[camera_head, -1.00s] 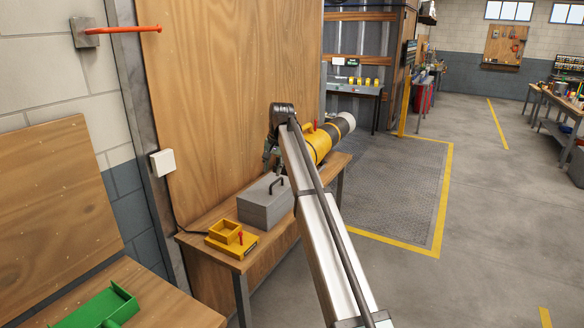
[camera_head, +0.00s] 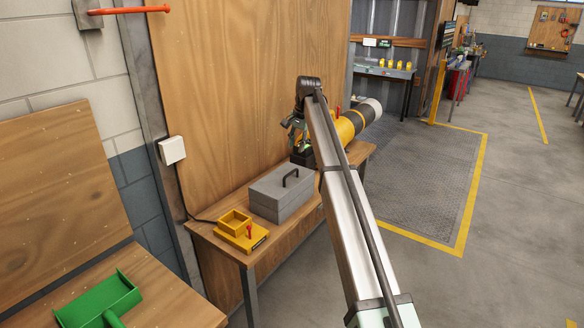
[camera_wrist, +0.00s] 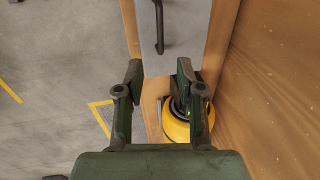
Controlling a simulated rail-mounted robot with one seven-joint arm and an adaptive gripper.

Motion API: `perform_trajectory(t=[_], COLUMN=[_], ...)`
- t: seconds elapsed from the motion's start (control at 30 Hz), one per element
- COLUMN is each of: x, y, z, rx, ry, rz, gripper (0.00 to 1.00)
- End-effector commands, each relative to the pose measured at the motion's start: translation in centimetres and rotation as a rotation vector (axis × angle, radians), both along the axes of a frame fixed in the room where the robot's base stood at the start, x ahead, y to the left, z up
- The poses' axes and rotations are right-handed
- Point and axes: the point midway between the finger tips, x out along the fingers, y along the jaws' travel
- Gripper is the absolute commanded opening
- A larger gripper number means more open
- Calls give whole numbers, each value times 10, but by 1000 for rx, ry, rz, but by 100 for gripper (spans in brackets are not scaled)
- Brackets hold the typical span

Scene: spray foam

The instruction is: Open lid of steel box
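The steel box (camera_head: 280,205) is a grey box with a dark handle (camera_head: 291,178) on its lid. It stands on the wooden workbench (camera_head: 285,240) and its lid looks shut. In the wrist view the grey box (camera_wrist: 181,35) and its handle (camera_wrist: 160,25) show at the top, beyond the fingertips. My gripper (camera_wrist: 160,75) is open and empty, its two fingers spread apart. In the head view my gripper (camera_head: 297,130) is above and behind the box, with its fingers partly hidden by my arm.
A yellow tray with a red knob (camera_head: 239,230) sits left of the box. A wooden panel (camera_head: 240,90) rises along the bench. A green scoop (camera_head: 100,300) is at lower left.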

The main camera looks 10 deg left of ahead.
Motion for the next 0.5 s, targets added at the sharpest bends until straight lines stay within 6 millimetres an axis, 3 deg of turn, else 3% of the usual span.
perform_trajectory(t=[0.5], x=[9], y=[16], z=[-93], rx=[-1], ry=[0], rz=[1], gripper=[37])
